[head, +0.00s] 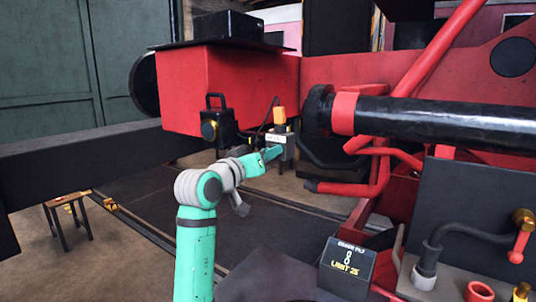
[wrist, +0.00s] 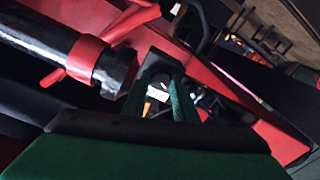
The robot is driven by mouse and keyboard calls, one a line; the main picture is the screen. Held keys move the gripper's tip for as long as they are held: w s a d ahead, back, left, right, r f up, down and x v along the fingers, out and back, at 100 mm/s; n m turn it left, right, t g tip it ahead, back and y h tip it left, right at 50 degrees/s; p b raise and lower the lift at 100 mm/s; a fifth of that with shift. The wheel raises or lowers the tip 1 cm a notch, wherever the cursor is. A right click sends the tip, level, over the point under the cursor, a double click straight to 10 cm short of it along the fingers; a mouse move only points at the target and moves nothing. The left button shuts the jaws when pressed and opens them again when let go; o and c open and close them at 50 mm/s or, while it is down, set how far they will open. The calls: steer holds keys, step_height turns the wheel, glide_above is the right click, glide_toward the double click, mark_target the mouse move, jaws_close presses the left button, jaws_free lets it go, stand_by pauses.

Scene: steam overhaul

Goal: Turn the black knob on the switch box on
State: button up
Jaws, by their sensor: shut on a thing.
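The switch box (head: 286,143) is a small grey box with a pale label and an orange piece above it, beside the red housing in the head view. My gripper (head: 274,153) is at the front of this box, its jaws shut on the black knob. The knob is hidden by the fingers in the head view, so its turn position cannot be read. In the wrist view, my gripper (wrist: 160,70) shows dark fingertips close together, with a small pale label and an orange patch between the green fingers.
A red housing (head: 225,90) with a black lamp (head: 217,122) stands just left of the box. A thick black cylinder (head: 430,118) and red pipes are to the right. A dark box with yellow lettering (head: 346,268) is at the lower right. A small stool (head: 68,212) stands far left.

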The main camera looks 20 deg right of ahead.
steer(key=m, duration=1.3)
steer(key=shift+h, duration=0.3)
steer(key=shift+m, duration=0.4)
steer(key=o, duration=1.1)
steer(key=shift+c, duration=0.2)
steer(key=shift+a, duration=0.1)
